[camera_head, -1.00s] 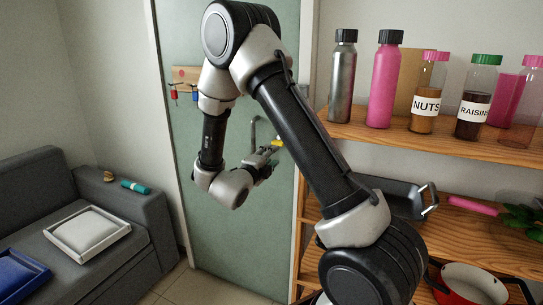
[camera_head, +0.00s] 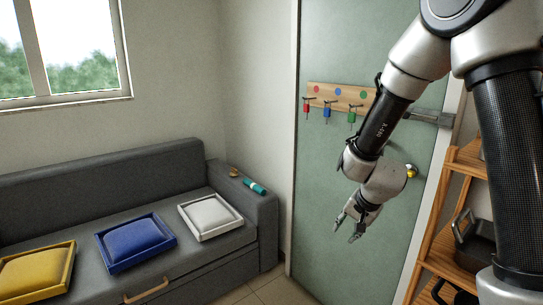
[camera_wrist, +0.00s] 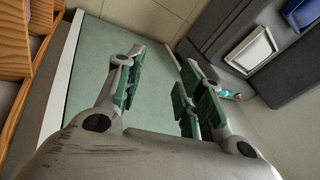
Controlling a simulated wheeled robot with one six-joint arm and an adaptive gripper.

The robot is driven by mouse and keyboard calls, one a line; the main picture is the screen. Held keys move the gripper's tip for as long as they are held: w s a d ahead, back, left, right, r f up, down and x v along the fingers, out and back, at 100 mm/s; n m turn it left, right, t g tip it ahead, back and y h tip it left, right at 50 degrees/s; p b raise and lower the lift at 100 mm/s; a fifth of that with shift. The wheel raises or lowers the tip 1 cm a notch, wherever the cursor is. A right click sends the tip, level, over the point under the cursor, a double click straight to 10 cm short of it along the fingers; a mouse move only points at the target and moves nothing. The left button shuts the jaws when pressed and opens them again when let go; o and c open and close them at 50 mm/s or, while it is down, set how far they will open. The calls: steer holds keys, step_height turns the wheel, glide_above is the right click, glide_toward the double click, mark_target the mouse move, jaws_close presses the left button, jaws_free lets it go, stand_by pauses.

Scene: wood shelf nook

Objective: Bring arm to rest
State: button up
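My gripper (camera_head: 352,229) hangs in front of the green door (camera_head: 335,165) in the head view, fingers pointing down. In the wrist view my gripper (camera_wrist: 160,88) has its two green-padded fingers spread apart, with nothing between them. It touches no object. My arm is bent, coming down from the upper right of the head view.
A grey sofa (camera_head: 150,185) stands left with yellow (camera_head: 35,275), blue (camera_head: 135,242) and white (camera_head: 210,214) cushions in trays. A teal cylinder (camera_head: 254,187) lies on its armrest. A key rack (camera_head: 340,96) hangs on the door. A wooden shelf (camera_head: 465,160) stands at right.

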steer(key=s+d+r+n, duration=0.2)
steer(key=s+d+r, duration=0.2)
steer(key=s+r, duration=0.3)
steer(key=s+d+r+n+h, duration=0.1)
steer(key=s+d+r+n, duration=0.2)
steer(key=s+d+r, duration=0.2)
steer(key=s+d+r+n, duration=0.2)
steer(key=s+d+r, duration=0.2)
steer(key=s+r, duration=0.6)
steer(key=s, duration=0.3)
steer(key=shift+d+r+n+g+h, duration=0.15)
steer(key=shift+d+n+g+h, duration=0.15)
steer(key=shift+n, duration=0.1)
